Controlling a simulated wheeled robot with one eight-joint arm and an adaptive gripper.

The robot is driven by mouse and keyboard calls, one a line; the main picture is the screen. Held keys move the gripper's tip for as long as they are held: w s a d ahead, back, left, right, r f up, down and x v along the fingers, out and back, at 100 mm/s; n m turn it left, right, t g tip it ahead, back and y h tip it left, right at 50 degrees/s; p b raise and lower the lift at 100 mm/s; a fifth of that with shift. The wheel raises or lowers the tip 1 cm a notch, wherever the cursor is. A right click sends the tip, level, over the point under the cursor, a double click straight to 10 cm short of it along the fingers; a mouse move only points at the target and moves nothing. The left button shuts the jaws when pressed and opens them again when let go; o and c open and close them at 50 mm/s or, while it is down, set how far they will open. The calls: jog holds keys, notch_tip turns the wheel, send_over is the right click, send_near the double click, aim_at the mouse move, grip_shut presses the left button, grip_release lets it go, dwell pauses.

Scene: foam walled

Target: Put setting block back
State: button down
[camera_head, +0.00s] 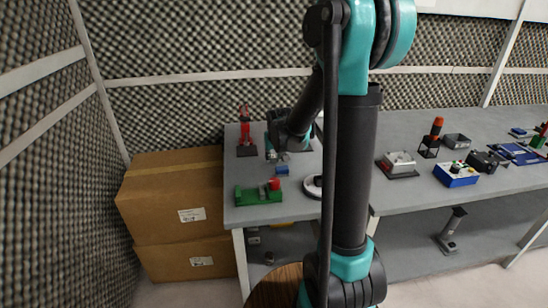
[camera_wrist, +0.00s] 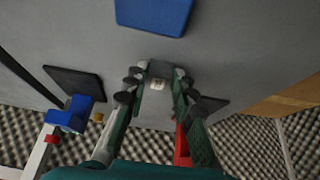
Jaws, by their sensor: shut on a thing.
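My gripper (camera_wrist: 157,78) is shut on a small pale grey block with a light mark, which I take to be the setting block (camera_wrist: 158,84). Its fingertips press on the block from both sides, and the fingers partly hide it. In the head view my gripper (camera_head: 280,155) is over the left end of the grey bench. A blue block (camera_head: 281,169) lies on the bench just in front of it. A blue block also shows ahead of the fingertips in the wrist view (camera_wrist: 153,14). I cannot tell whether the held block touches the bench.
A red tool on a dark base (camera_head: 246,132) stands left of my gripper. A green vise-like fixture (camera_head: 258,193) is at the front left edge. A white round dish (camera_head: 312,187) is partly behind my arm. Cardboard boxes (camera_head: 170,200) stand left of the bench (camera_head: 400,125).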

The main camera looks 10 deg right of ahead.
jog(key=c, duration=1.3)
grip_release()
jog(key=shift+f, duration=0.15)
jog(key=shift+o, duration=0.2)
jog(key=v, duration=1.2)
